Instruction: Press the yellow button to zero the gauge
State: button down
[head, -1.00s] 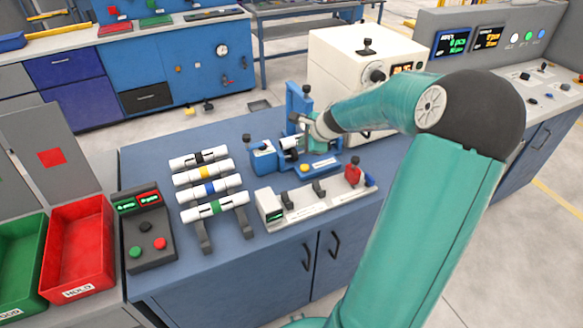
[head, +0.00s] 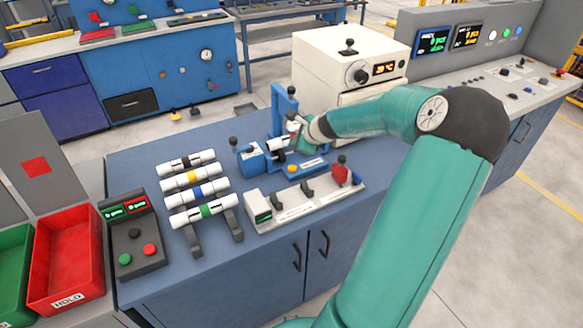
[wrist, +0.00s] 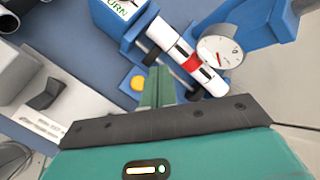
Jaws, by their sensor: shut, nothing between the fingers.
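The yellow button (head: 292,169) is on the blue test fixture (head: 310,163), at its front left. In the wrist view the yellow button (wrist: 138,83) is just left of my fingertips, uncovered. My gripper (wrist: 160,70) is shut and empty, over the fixture; whether it touches anything there I cannot tell. In the head view my gripper (head: 301,146) is above and slightly right of the button. A white dial gauge (wrist: 220,47) is on the fixture beside a white pipe with a red band (wrist: 188,62). The gauge reading is too small to read.
A rack of several banded white pipes (head: 201,190) stands to the left. A grey holder with a red clamp (head: 341,171) lies in front of the fixture. A cream machine (head: 330,62) stands behind. A control box (head: 133,236) and a red bin (head: 66,262) are further left.

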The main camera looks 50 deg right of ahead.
aim_at(295, 169)
jog(key=shift+a+f, duration=0.1)
jog(key=shift+f, duration=3.65)
jog(key=shift+f, duration=0.1)
jog(key=shift+f, duration=0.3)
jog(key=shift+f, duration=0.45)
jog(key=shift+r, duration=0.9)
jog(key=shift+r, duration=0.1)
jog(key=shift+r, duration=2.4)
